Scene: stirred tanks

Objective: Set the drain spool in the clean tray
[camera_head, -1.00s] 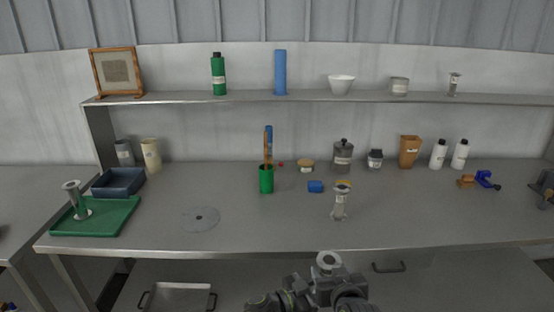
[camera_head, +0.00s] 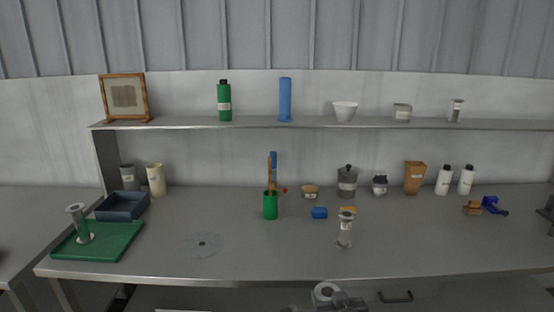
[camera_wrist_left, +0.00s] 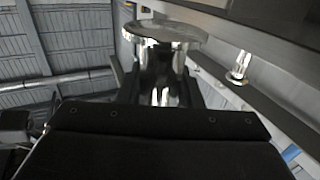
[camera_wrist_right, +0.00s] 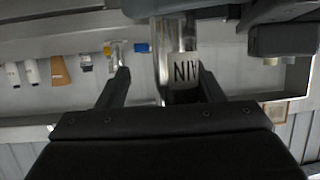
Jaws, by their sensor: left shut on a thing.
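A shiny metal spool with flanged ends (camera_head: 326,292) is at the bottom of the head view. My left gripper (camera_wrist_left: 162,85) is shut on it; its round flange (camera_wrist_left: 165,32) shows above the fingers. My right gripper (camera_wrist_right: 163,80) has its fingers apart, with a labelled metal spool (camera_wrist_right: 178,60) between them, closer to the right finger. The label shows upside-down letters that fit the end of "DRAIN". A green tray (camera_head: 112,250) lies at the table's left end with another spool (camera_head: 80,224) upright on it. A dark blue tray (camera_head: 123,207) sits behind it.
Another labelled spool (camera_head: 346,231) stands mid-table; one more (camera_head: 456,111) is on the shelf (camera_head: 240,123). A grey disc (camera_head: 203,245) lies right of the green tray. The front middle is mostly clear.

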